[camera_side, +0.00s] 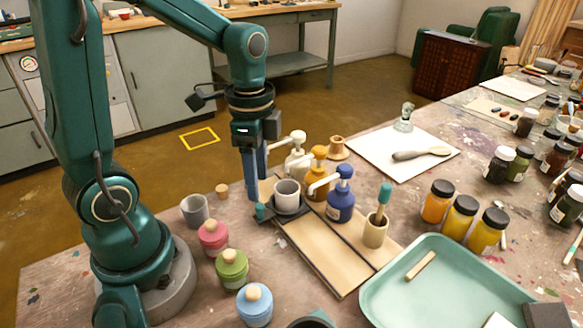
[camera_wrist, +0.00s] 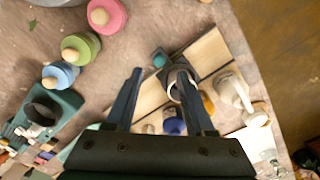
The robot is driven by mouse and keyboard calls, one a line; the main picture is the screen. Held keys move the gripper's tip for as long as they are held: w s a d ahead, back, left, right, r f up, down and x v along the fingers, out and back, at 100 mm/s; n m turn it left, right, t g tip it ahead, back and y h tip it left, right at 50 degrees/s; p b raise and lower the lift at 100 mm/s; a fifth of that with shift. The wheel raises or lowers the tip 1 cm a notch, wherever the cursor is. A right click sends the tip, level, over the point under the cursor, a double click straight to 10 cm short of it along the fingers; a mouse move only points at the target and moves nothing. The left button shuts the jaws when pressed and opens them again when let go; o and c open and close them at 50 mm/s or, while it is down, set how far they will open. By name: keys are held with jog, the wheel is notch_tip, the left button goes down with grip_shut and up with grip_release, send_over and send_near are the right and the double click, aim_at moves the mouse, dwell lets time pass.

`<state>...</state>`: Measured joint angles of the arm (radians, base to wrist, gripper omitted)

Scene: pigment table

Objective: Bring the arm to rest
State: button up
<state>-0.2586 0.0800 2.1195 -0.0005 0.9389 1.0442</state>
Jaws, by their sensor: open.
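My green arm reaches over the table from the left in the side view. My gripper (camera_side: 255,190) points down with its blue fingers just left of a pale grey cup (camera_side: 288,188). The cup stands upright on a dark base at the far end of a wooden board (camera_side: 328,254). In the wrist view my gripper (camera_wrist: 161,72) is open with nothing held between its fingers. The right finger partly covers the cup (camera_wrist: 172,89) there, and I cannot tell whether they touch.
Pump bottles in white (camera_side: 297,150), yellow (camera_side: 318,170) and blue (camera_side: 341,200) stand close right of the cup. Pink (camera_side: 212,240), green (camera_side: 232,272) and blue (camera_side: 254,308) lidded jars stand in front. A mint tray (camera_side: 385,296) lies at the right front.

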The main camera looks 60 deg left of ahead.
jog(key=shift+w+d+r, duration=0.1)
jog(key=shift+d+r, duration=0.05)
jog(key=shift+r, duration=0.15)
jog(key=s+d+r+n+t, duration=0.5)
jog(key=s+r+n, duration=0.1)
jog(key=n, duration=0.3)
jog(key=shift+t, duration=0.3)
